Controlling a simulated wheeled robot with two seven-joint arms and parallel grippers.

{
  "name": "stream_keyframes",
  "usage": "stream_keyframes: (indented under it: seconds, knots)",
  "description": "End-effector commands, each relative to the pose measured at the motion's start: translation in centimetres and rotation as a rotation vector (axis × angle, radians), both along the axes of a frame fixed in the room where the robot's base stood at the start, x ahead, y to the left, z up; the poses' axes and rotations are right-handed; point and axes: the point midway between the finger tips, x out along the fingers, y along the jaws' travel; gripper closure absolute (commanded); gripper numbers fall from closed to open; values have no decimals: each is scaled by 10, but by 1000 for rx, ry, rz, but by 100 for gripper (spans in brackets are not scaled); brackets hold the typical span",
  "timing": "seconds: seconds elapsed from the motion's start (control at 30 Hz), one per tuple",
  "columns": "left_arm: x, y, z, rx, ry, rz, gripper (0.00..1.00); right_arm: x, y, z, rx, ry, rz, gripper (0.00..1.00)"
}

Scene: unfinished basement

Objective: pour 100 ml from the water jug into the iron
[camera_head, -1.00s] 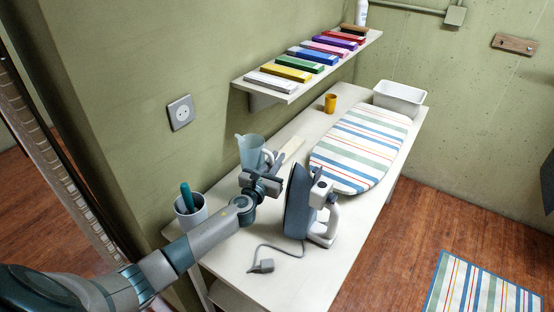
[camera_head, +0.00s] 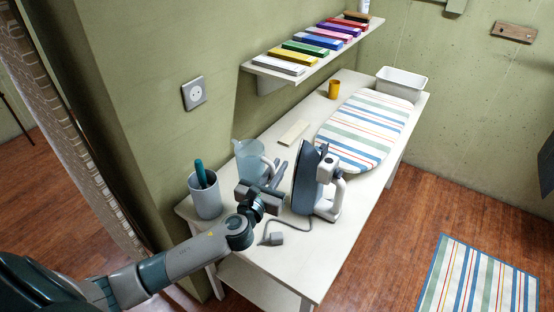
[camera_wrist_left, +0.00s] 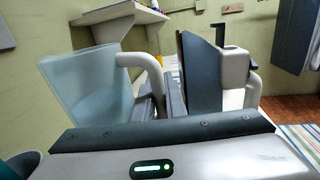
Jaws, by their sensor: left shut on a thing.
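The translucent light-blue water jug (camera_head: 248,163) is at the wall side of the white table, roughly upright, its handle towards the iron. My left gripper (camera_head: 272,183) is shut on the jug's handle (camera_wrist_left: 132,62). In the left wrist view the jug's body (camera_wrist_left: 88,95) fills the left side; its water level cannot be made out. I cannot tell whether its base touches the table. The dark-blue and white iron (camera_head: 318,182) stands on its heel just right of the gripper; it also shows in the left wrist view (camera_wrist_left: 203,78). My right gripper is out of view.
A grey cup (camera_head: 205,197) with a teal-handled tool stands left of the jug. The iron's cord and plug (camera_head: 274,239) lie in front. A striped ironing board (camera_head: 368,132), yellow cup (camera_head: 334,90) and white bin (camera_head: 402,82) are farther back. A wall shelf (camera_head: 275,72) overhangs behind.

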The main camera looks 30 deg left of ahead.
Motion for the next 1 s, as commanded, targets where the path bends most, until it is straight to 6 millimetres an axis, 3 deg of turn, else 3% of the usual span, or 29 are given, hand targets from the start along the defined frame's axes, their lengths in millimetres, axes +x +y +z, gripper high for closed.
stream_keyframes:
  seconds: [0.3,0.5,0.63,1.0]
  knots:
    - [-118,-62,34,-8,12,-36,100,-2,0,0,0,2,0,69]
    - [-181,-89,55,-20,17,-42,100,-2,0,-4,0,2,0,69]
    - [-203,-96,45,-19,16,-38,100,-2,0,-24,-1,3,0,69]
    - [-205,-96,19,-12,12,-38,100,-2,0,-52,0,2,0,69]
